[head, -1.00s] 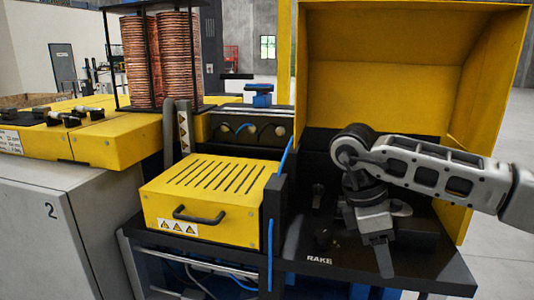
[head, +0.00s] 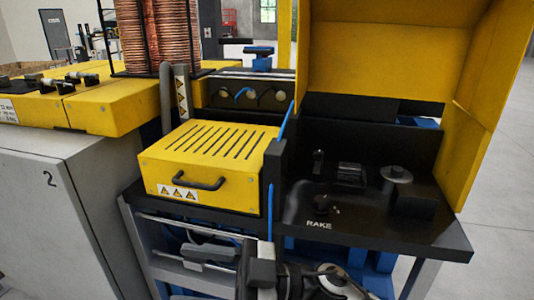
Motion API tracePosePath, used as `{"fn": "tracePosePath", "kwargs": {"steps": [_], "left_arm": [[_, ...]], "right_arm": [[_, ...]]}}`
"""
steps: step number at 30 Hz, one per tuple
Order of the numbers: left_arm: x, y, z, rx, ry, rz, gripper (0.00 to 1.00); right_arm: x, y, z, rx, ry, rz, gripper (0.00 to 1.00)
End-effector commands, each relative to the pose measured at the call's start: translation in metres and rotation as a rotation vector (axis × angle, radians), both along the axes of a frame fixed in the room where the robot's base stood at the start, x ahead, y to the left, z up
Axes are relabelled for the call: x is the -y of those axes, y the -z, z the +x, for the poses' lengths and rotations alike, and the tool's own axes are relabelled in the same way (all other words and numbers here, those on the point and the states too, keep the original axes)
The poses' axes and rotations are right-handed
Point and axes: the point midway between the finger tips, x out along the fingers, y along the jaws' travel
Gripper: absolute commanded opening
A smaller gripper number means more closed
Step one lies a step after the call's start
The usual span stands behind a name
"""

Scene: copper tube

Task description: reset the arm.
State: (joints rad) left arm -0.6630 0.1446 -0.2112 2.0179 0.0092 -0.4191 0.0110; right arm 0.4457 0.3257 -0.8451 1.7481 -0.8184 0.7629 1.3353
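My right arm shows at the bottom middle of the head view, low in front of the machine. Its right gripper (head: 255,272) is a grey and black shape below the edge of the black work surface (head: 400,232). The lower part of the gripper and most of the arm are cut off by the picture's bottom edge. I cannot tell whether its fingers are open or shut, and I see nothing held in it. My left gripper is not in view.
The black surface, marked RAKE, carries a round metal knob-like part (head: 397,175) and small black fittings. A yellow hood (head: 385,45) stands over it. A yellow slotted box (head: 210,165) with a handle is left of it. Copper coils (head: 160,35) stand behind. Grey floor is open at right.

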Motion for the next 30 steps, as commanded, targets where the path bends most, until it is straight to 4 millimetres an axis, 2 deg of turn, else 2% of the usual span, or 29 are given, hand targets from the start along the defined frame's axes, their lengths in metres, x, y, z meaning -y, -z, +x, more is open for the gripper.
{"fn": "tracePosePath", "kwargs": {"steps": [2, 4, 6, 8, 10, 12, 15, 18, 21, 24, 30], "left_arm": [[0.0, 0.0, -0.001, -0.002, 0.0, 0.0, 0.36], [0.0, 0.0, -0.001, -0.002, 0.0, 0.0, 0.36], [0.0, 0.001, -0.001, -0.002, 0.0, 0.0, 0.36], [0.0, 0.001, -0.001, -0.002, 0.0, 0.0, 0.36], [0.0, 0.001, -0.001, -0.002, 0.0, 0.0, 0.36], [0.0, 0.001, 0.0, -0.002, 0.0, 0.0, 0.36], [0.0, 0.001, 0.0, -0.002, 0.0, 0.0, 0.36], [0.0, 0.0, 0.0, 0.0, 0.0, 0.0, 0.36], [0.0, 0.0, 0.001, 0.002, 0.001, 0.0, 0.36], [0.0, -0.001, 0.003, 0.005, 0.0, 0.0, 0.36], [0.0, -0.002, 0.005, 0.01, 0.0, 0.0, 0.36]], "right_arm": [[0.019, 0.005, 0.023, -0.094, 0.25, 0.135, 0.54], [0.044, 0.021, 0.045, -0.175, 0.486, 0.18, 0.54], [0.076, 0.053, 0.061, -0.273, 0.717, 0.16, 0.54], [0.106, 0.089, 0.066, -0.363, 0.898, 0.097, 0.54], [0.138, 0.132, 0.061, -0.46, 1.061, -0.011, 0.54], [0.166, 0.174, 0.046, -0.554, 1.18, -0.139, 0.54], [0.198, 0.224, 0.014, -0.669, 1.281, -0.326, 0.54], [0.22, 0.26, -0.019, -0.758, 1.322, -0.482, 0.54], [0.233, 0.281, -0.043, -0.812, 1.331, -0.588, 0.54], [0.239, 0.29, -0.056, -0.838, 1.331, -0.642, 0.54], [0.24, 0.293, -0.059, -0.844, 1.329, -0.656, 0.54]]}}
